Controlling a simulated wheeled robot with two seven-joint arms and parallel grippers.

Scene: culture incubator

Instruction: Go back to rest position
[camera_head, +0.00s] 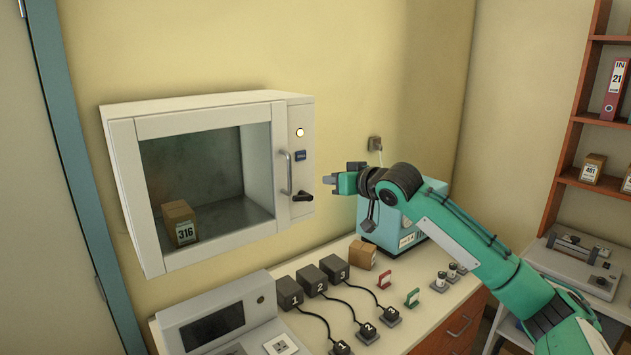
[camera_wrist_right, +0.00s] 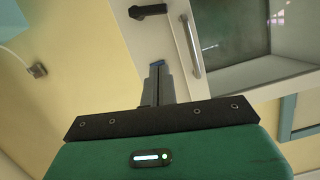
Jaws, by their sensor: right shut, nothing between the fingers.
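My right gripper (camera_head: 327,180) is raised in front of the incubator's right side, close to the black latch handle (camera_head: 302,197). It is shut and empty. In the right wrist view its fingers (camera_wrist_right: 157,66) are together and point at the incubator front, just below the black handle (camera_wrist_right: 148,11). The incubator (camera_head: 306,150) is a white wall-mounted cabinet with a glass door that looks closed. A cardboard box marked 316 (camera_head: 179,224) sits inside on its floor. My left gripper is not in view.
Below is a counter (camera_head: 340,257) with a grey device (camera_head: 217,318), numbered black blocks (camera_head: 312,281) with cables, a small cardboard box (camera_head: 362,254), and a teal machine (camera_head: 405,228) under my right arm. A wooden shelf (camera_head: 566,150) stands at the right. A wall socket (camera_head: 375,144) is behind my gripper.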

